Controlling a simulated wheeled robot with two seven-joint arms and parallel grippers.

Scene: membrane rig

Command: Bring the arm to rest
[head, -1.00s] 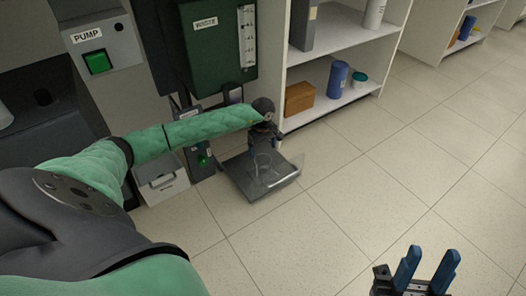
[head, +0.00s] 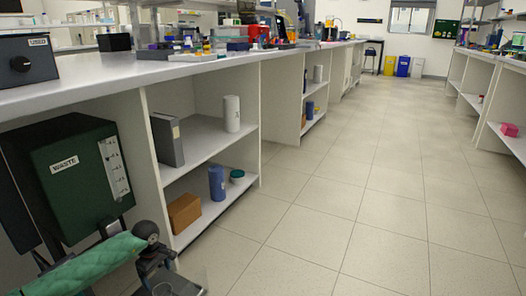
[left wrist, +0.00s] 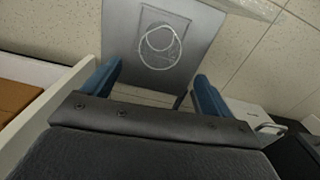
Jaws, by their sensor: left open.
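My left arm in its green sleeve comes in at the bottom left of the head view. Its gripper (head: 160,270) is low beside the shelf unit and small there. In the left wrist view the two blue fingers of my left gripper (left wrist: 158,76) are apart with nothing between them. Beyond the fingers is a grey platform (left wrist: 125,32) with a clear round, ring-like piece (left wrist: 160,44) on it. The gripper appears apart from both. My right gripper is not in view.
A green waste box (head: 75,170) stands at the left. Open shelves hold a grey binder (head: 167,140), a brown box (head: 184,212) and a blue cylinder (head: 217,183). A long cluttered bench (head: 100,72) runs away above. The tiled aisle (head: 350,200) is clear.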

